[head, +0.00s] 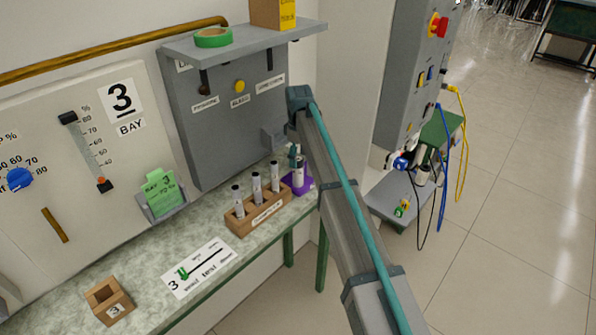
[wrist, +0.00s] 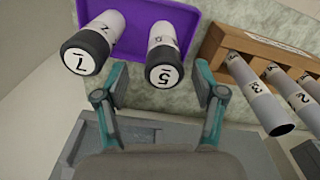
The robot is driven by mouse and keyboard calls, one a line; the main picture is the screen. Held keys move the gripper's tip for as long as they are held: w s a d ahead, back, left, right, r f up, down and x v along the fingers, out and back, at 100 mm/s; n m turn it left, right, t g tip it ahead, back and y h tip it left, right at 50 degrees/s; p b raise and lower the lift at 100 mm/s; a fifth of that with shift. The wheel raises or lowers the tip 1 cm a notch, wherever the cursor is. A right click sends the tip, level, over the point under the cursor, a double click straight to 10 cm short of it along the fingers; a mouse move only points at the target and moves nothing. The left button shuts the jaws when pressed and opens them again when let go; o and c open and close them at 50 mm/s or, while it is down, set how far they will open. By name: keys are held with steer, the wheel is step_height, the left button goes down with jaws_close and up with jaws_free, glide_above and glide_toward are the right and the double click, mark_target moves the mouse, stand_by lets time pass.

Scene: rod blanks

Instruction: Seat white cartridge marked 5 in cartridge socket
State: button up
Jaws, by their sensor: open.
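The white cartridge marked 5 (wrist: 163,60) stands in a purple tray (wrist: 205,8), with a dark ring around its numbered end. My gripper (wrist: 160,76) is open. Its teal fingers are on either side of the cartridge's near end in the wrist view, with a visible gap at each side. In the head view my gripper (head: 296,158) is over the purple tray (head: 303,188) at the bench's far end, and partly hides what stands there. A small wooden block with a square opening (head: 122,308), labelled 3, sits at the near end; I cannot tell whether it is the cartridge socket.
A wooden rack (head: 262,222) holds several cartridges close to the right in the wrist view. A grey panel and shelf (head: 250,40) rise behind. Bench around the printed card (head: 200,268) is clear.

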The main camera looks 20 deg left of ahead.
mark_target(298, 172)
steer(key=shift+s+f+p, duration=0.2)
steer(key=shift+f+p, duration=0.65)
steer(key=shift+f, duration=1.3)
steer(key=c, duration=1.3)
